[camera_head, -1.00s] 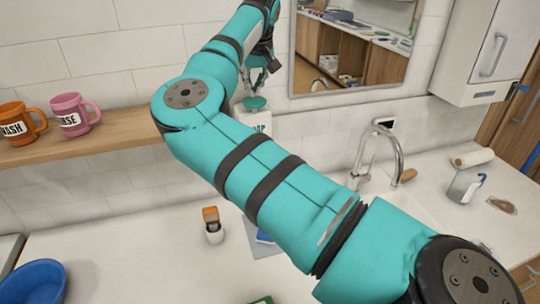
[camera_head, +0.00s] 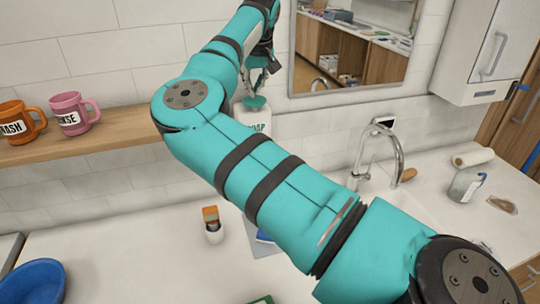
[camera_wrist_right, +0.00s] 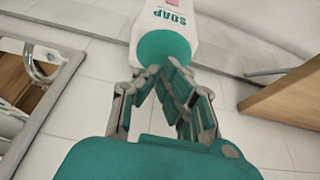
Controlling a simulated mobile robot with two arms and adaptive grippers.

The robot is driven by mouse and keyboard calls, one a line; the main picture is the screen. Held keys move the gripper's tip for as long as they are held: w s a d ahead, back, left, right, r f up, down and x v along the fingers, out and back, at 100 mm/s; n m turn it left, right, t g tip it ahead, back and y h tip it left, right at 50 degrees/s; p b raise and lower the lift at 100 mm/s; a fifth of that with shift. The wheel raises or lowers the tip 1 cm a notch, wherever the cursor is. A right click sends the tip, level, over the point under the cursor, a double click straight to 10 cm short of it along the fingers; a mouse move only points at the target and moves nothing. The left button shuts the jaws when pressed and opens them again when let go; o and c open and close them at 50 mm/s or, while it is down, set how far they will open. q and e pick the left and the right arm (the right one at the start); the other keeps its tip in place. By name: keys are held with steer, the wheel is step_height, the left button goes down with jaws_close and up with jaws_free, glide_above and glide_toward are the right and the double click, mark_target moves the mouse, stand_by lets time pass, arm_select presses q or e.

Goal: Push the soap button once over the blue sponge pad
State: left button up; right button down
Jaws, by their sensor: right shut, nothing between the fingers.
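My right gripper (camera_head: 260,76) is shut and empty, right at the button. I cannot tell whether the fingers touch it. My gripper also shows in the wrist view (camera_wrist_right: 166,72). The blue sponge pad (camera_head: 264,237) lies on the counter, mostly hidden by my arm. My left gripper is not in view.
A shelf (camera_head: 90,138) holds an orange mug (camera_head: 18,124) and a pink mug (camera_head: 72,115). A blue bowl (camera_head: 34,282) is at the front left. The sink's tap (camera_head: 390,150) and a mirror (camera_head: 350,45) are to the right.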

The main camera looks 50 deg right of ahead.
mark_target(254, 99)
steer(key=shift+f+b, duration=0.85)
steer(key=shift+f, duration=0.65)
steer(key=shift+r+p, duration=1.35)
steer(key=shift+r, duration=0.3)
steer(key=shift+r, duration=0.1)
step_height(254, 99, up, 6)
steer(key=p, duration=0.4)
steer(key=shift+p, duration=0.4)
